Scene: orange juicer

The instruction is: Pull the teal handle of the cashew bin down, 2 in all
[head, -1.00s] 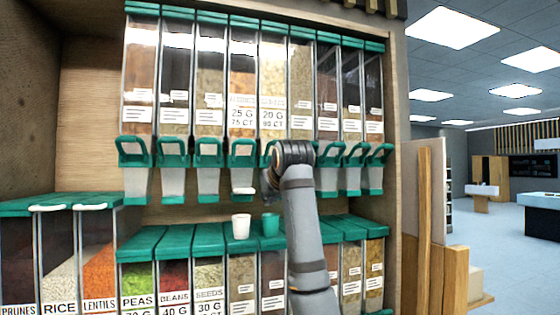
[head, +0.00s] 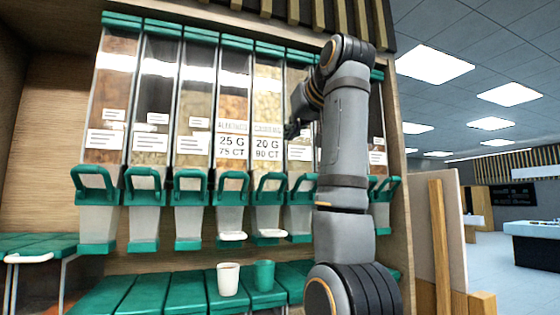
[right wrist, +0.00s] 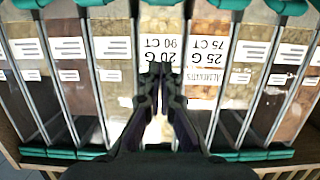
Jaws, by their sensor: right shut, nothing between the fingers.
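The cashew bin (head: 267,110) is the clear dispenser labelled 20 G, 90 CT, in the middle of the upper row. Its teal handle (head: 268,182) is a raised loop at the front of its outlet, with a white piece beneath. Nothing touches this handle. My right gripper (head: 292,130) is shut and empty, up in front of the bins, above and right of the handle. In the upside-down right wrist view its fingers (right wrist: 160,80) overlap the 20 G label, and the handle is not visible. My left gripper is not in view.
The almond bin (head: 231,100), with a similar handle, adjoins on the left. A white cup (head: 228,279) and a teal cup (head: 264,275) stand below on teal lids (head: 189,292). My right arm covers bins on the right.

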